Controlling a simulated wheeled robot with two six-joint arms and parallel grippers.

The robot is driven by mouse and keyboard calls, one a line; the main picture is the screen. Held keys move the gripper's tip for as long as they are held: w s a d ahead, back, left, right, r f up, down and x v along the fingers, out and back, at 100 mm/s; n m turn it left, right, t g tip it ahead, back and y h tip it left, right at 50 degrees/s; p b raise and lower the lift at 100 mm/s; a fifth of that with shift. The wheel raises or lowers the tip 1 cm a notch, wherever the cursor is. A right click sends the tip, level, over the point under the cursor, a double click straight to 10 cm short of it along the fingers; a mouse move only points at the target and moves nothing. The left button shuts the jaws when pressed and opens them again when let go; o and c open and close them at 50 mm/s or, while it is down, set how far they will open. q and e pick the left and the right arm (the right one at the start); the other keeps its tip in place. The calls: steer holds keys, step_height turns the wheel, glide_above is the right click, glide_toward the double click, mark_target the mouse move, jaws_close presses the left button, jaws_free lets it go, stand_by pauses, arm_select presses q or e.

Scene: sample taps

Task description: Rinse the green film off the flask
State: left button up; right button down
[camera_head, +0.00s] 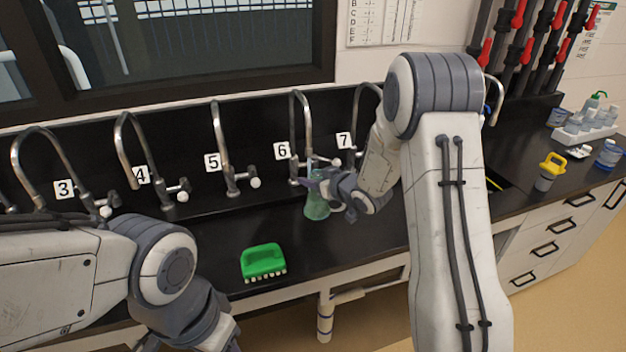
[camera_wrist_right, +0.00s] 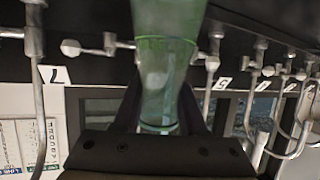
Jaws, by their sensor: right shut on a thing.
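The flask (camera_head: 317,208) is a clear green-tinted vessel, upright below tap 6 (camera_head: 300,120). My right gripper (camera_head: 319,185) is shut on its neck. In the right wrist view, which is upside down, the flask (camera_wrist_right: 165,30) stands between the two fingers (camera_wrist_right: 158,112), with its green body at the top of the picture. The green colour covers the visible body. I cannot tell whether water runs from the tap or whether the flask touches the counter. My left arm shows at the lower left, but its gripper is outside the picture.
Numbered taps 3 (camera_head: 38,150), 4 (camera_head: 125,150), 5 (camera_head: 217,140) and 7 (camera_head: 362,100) line the back of the black counter (camera_head: 215,270). A green brush-like block (camera_head: 263,260) lies at the front. A yellow-topped container (camera_head: 549,170) and bottles stand at right.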

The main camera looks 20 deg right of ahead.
stand_by(0.4)
steer(key=shift+w+d, duration=0.3)
steer(key=shift+d, duration=0.2)
steer(key=shift+a, duration=0.1)
steer(key=shift+s+a, duration=0.3)
steer(key=shift+a, duration=0.1)
steer(key=shift+w+d, duration=0.3)
steer(key=shift+d, duration=0.2)
steer(key=shift+a, duration=0.1)
stand_by(0.3)
steer(key=shift+s+a, duration=0.3)
steer(key=shift+a, duration=0.1)
